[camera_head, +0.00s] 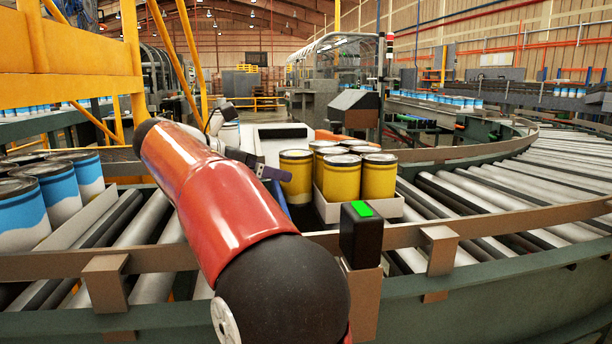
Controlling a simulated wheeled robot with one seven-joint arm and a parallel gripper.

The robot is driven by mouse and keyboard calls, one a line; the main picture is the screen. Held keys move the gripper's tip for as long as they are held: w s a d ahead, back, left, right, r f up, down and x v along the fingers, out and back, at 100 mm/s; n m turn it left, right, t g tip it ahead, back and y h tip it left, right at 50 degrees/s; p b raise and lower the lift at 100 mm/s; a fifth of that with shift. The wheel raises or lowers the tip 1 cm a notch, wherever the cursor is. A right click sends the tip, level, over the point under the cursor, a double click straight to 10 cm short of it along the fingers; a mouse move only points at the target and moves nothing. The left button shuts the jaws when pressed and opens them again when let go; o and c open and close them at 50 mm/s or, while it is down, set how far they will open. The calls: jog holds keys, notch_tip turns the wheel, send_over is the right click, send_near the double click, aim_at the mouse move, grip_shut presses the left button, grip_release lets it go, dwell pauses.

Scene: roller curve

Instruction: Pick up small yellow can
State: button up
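Several small yellow cans with grey lids stand grouped on the roller conveyor. The front ones in a low white tray (400,207) are one yellow can (341,179) and another at its right (379,177); others are partly hidden behind them. A further yellow can (297,179) is at the group's left, beside the tray's left end. My gripper (274,173) is at this left can's left side, with a dark finger reaching to it. My red arm hides much of the gripper. I cannot tell whether the fingers are closed on the can.
Blue-and-white cans (58,187) stand in a tray on the left rollers. A brown guard rail (400,236) runs along the conveyor's near edge, with a black box with a green light (361,235) on it. The rollers at right (520,190) are bare. A yellow frame (75,50) rises at upper left.

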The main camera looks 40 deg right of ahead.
aim_at(296, 177)
jog(key=x, duration=0.5)
jog(key=shift+s+d+r, duration=0.25)
jog(key=shift+s+d, duration=0.1)
jog(key=shift+s, duration=0.1)
jog(key=shift+d+f, duration=0.15)
jog(key=shift+d, duration=0.25)
jog(key=c, duration=1.1)
